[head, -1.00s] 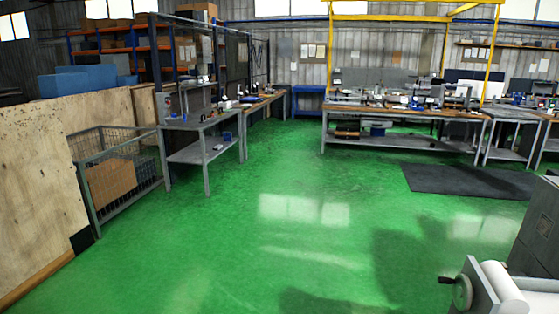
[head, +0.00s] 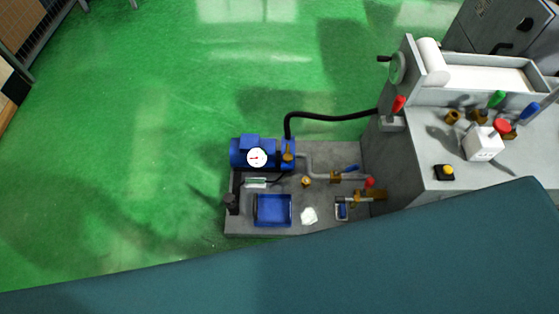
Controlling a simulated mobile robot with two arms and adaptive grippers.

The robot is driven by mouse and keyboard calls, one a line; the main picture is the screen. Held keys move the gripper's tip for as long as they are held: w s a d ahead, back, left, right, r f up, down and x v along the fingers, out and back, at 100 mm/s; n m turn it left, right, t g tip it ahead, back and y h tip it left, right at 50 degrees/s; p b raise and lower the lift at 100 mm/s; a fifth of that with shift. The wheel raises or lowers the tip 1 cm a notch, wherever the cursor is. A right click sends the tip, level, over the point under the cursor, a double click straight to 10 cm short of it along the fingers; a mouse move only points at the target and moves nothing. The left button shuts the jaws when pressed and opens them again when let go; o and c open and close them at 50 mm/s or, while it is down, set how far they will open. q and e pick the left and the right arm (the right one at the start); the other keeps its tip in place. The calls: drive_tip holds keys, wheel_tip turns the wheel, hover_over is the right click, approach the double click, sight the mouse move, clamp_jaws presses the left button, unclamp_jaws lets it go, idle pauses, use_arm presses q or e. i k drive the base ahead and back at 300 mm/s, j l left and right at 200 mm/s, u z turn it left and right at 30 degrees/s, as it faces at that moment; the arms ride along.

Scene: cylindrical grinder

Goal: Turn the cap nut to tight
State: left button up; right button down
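I cannot tell for sure which part is the cap nut. A small brass fitting (head: 306,182) stands on the grey pump plate (head: 320,223) in the head view. More brass parts sit on the pipework at its right: a valve body (head: 336,177) with a blue lever, and a brass fitting (head: 371,196) beside a red knob (head: 370,182). Further brass pieces (head: 452,117) sit on the grinder top. How tight any of them is does not show. Neither of my grippers is in view.
A blue pump (head: 257,152) with a white dial gauge and a blue tray (head: 272,210) are on the plate. A black hose (head: 335,115) runs to the grey grinder (head: 395,160). A large teal surface (head: 300,275) hides the bottom. Green floor (head: 130,150) at left is clear.

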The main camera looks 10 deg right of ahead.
sight(305, 183)
drive_tip(key=z, duration=0.75)
drive_tip(key=i+u, duration=0.3)
drive_tip(key=i, duration=0.35)
